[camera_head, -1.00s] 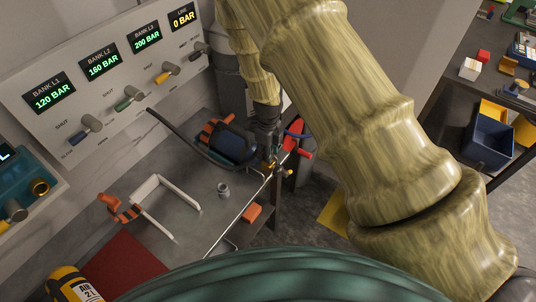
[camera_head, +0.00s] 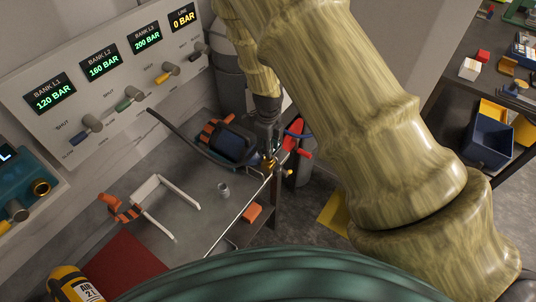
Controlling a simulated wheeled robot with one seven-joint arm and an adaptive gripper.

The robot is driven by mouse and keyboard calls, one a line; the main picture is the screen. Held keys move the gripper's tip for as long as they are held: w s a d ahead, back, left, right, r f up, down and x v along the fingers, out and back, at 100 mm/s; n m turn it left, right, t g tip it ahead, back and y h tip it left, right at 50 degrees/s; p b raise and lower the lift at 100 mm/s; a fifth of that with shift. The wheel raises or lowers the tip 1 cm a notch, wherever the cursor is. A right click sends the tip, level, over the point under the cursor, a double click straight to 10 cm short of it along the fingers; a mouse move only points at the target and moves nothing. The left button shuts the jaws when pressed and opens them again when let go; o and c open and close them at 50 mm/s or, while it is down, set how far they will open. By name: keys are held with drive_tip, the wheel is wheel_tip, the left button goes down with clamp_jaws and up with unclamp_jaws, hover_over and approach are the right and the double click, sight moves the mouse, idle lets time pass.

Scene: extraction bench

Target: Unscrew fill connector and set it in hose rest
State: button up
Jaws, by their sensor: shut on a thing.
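My gripper (camera_head: 269,156) points down at the far right end of the bench, shut on the fill connector. A little brass (camera_head: 269,166) shows at its fingertips; the fingers hide most of the connector, and I cannot tell whether it is still threaded on. The black hose (camera_head: 178,131) runs from the panel across the bench towards the gripper, passing in front of a dark blue cylinder (camera_head: 238,144) with orange straps. A small grey cup-like fitting (camera_head: 223,190) stands on the bench. I cannot tell which bench fitting is the hose rest.
A white tubular frame (camera_head: 148,188) and an orange clamp (camera_head: 121,208) stand on the bench at left. The gauge panel (camera_head: 105,70) rises behind. A yellow air cylinder (camera_head: 70,284) and red mat (camera_head: 118,262) lie in front. A blue bin (camera_head: 487,142) sits on the right shelf.

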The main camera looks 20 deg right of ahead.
drive_tip(key=shift+r, duration=0.4)
drive_tip(key=shift+r, duration=1.75)
drive_tip(key=shift+a+f, duration=0.1)
